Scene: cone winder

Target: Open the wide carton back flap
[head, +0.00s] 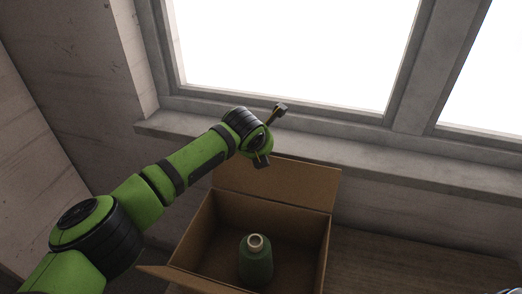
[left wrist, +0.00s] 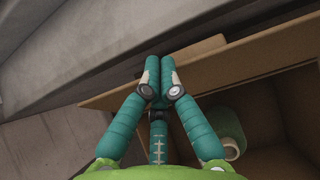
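The wide carton (head: 325,240) stands open-topped on a wooden surface. Its back flap (head: 295,182) rises from the back edge, leaning toward the window sill, and also shows in the left wrist view (left wrist: 225,70). My left gripper (head: 262,160) is at the flap's upper left edge; the arm hides part of that corner. In the left wrist view its fingers (left wrist: 160,72) are drawn together over the flap's edge, and I see no cardboard clearly between them. Whether they touch the flap is unclear.
A green cone (head: 256,262) stands inside the carton and shows in the left wrist view (left wrist: 228,130). Another flap (head: 165,275) sticks out at the front left. The window sill (head: 400,170) runs close behind. The wooden surface (head: 400,265) to the right looks clear.

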